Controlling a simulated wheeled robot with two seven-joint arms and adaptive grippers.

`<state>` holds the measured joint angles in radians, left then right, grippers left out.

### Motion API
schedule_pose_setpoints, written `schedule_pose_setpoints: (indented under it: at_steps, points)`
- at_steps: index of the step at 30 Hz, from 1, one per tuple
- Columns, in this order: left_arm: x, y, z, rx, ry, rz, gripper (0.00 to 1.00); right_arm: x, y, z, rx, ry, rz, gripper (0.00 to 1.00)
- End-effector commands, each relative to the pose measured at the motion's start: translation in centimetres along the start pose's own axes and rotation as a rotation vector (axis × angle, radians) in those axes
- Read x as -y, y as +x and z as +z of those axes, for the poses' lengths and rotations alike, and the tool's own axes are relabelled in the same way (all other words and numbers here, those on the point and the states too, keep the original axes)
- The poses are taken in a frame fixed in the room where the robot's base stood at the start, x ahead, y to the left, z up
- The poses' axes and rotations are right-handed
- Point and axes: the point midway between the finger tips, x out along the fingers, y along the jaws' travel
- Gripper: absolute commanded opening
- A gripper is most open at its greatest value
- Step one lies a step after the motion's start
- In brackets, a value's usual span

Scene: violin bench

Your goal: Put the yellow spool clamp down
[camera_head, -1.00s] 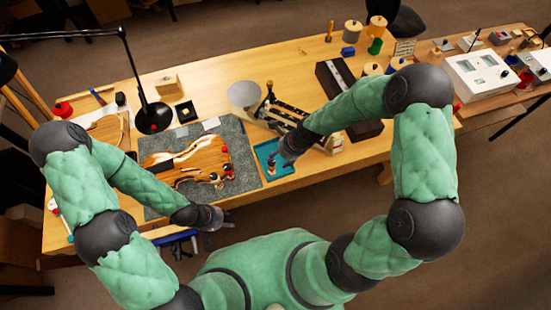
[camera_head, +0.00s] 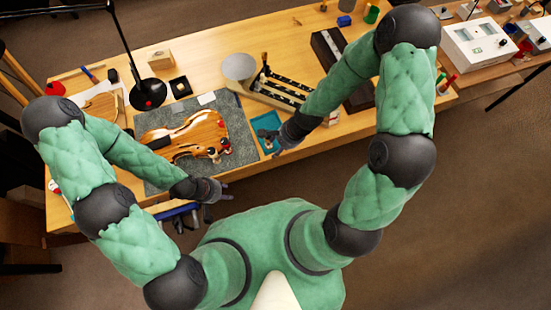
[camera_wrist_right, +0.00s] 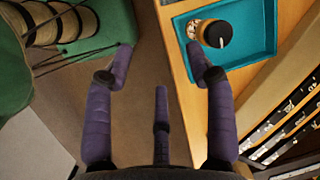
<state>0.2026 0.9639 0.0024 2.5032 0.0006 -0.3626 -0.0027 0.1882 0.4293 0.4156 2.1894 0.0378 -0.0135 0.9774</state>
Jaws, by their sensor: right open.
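A small spool-like piece with a dark round top and a pale, speckled lower part (camera_wrist_right: 214,34) stands in the teal tray (camera_wrist_right: 262,45) in the right wrist view. It is probably the spool clamp, but I cannot make out yellow on it. My right gripper (camera_wrist_right: 160,72) is open and empty, one finger reaching over the tray's near left corner beside the piece, the others over the floor. In the head view my right gripper (camera_head: 280,146) is at the tray's (camera_head: 265,122) front side and hides part of it. My left gripper (camera_head: 224,190) is open and empty at the bench's front edge.
A violin body (camera_head: 190,137) with small red and white clamps lies on a grey mat (camera_head: 240,165) left of the tray. A wooden fixture with dark rails (camera_head: 285,88) stands behind the tray. A black lamp (camera_head: 148,94) stands at the back left.

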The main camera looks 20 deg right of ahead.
Motion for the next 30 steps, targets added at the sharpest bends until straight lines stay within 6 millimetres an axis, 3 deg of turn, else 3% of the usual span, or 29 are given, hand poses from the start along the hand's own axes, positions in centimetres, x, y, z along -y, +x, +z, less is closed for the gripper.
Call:
schedule_pose_setpoints:
  at_steps: [6, 15, 30]
  points:
    - [0.0, 0.0, 0.0, 0.0, 0.0, 0.0, 0.4, -3.8, 4.1, 2.0, 0.033, -0.461, 0.038, 0.56]
    - [0.0, 0.0, 0.0, 0.0, 0.0, 0.0, 0.4, -7.6, 7.1, 4.3, 0.073, -0.926, 0.046, 0.56]
    - [0.0, 0.0, 0.0, 0.0, 0.0, 0.0, 0.4, -8.1, 7.5, 4.6, 0.078, -1.004, 0.044, 0.56]
